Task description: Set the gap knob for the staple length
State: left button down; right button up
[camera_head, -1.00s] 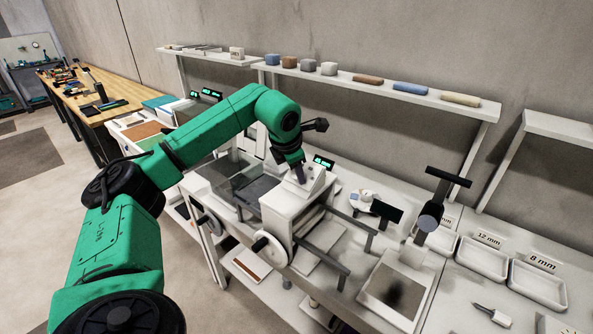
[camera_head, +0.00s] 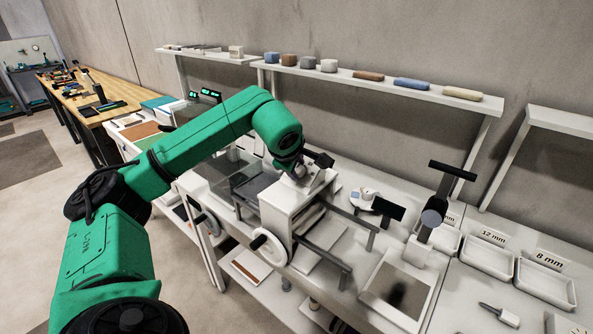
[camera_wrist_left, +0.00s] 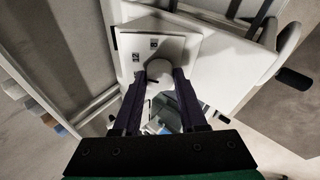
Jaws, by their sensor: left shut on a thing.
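The white chopping machine (camera_head: 283,207) stands on the bench with a handwheel (camera_head: 268,247) on its front. My left gripper (camera_head: 302,174) is at the sloped panel on top of this machine. In the left wrist view the pale round gap knob (camera_wrist_left: 160,67) sits on the white panel (camera_wrist_left: 186,46). The two dark fingers of my left gripper (camera_wrist_left: 159,76) are on either side of the knob, shut on it. Small dark number labels (camera_wrist_left: 153,43) show upside down on the panel beside the knob. In the head view the knob is hidden by my gripper.
Dark rails (camera_head: 322,262) run out of the machine to the right. A post with a black crossbar (camera_head: 452,170) stands by a pale tray. Labelled bins (camera_head: 541,285) line the right bench. A shelf (camera_head: 380,84) with several coloured blocks runs along the wall.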

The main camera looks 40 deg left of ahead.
pick_arm(q)
jog(key=shift+m+b, duration=0.3)
jog(key=shift+m, duration=0.5)
jog(key=shift+c, duration=2.3)
grip_release()
jog(key=shift+s+d, duration=0.1)
jog(key=shift+s+r, duration=0.2)
jog(key=shift+r, duration=0.1)
jog(key=b+v, duration=0.1)
jog(key=v, duration=1.3)
jog(key=shift+f, duration=0.25)
